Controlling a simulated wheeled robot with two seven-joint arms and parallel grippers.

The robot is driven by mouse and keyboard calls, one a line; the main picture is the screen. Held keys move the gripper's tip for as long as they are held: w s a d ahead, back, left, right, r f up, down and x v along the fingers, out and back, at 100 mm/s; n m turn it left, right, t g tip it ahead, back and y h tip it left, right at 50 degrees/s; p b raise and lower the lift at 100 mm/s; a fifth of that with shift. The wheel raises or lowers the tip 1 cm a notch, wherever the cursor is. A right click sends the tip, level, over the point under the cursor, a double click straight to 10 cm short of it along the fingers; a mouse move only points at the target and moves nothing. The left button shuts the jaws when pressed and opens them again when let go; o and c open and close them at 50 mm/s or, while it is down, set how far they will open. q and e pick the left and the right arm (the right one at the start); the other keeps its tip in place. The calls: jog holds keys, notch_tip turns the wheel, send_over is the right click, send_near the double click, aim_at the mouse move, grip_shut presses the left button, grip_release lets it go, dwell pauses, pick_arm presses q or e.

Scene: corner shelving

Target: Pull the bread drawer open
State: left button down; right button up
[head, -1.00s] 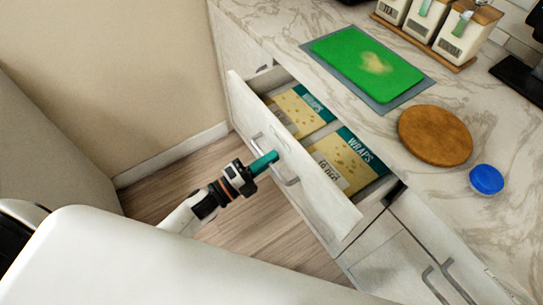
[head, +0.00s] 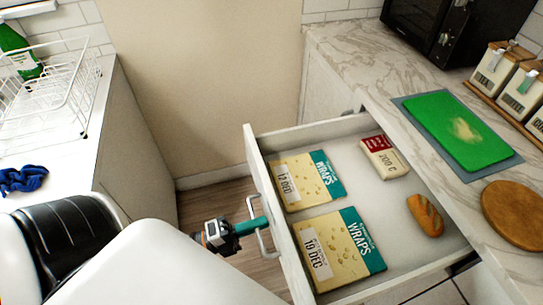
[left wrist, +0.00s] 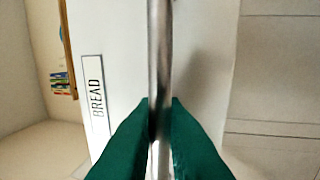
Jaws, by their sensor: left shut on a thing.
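The bread drawer (head: 335,137) stands far out from the counter, and its inside shows in the head view. It holds two wraps packets (head: 339,248), a small red and white box (head: 384,157) and a bread roll (head: 425,215). My left gripper (head: 256,223) is shut on the drawer's metal handle (head: 270,250). In the left wrist view its green fingers (left wrist: 160,135) close around the handle bar (left wrist: 160,60), beside the BREAD label (left wrist: 97,98) on the drawer front. My right gripper is not in view.
The marble counter on the right holds a green cutting board (head: 458,130), a round wooden board (head: 514,213) and canisters (head: 492,68). A left counter holds a wire rack (head: 50,100) and a blue cloth (head: 22,179). Wooden floor (head: 215,203) shows between.

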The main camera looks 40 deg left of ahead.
pick_arm(q)
jog(key=shift+s+a, duration=0.25)
jog(key=shift+s, duration=0.1)
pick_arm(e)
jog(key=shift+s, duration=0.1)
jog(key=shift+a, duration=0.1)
pick_arm(q)
jog(key=c, duration=1.9)
grip_release()
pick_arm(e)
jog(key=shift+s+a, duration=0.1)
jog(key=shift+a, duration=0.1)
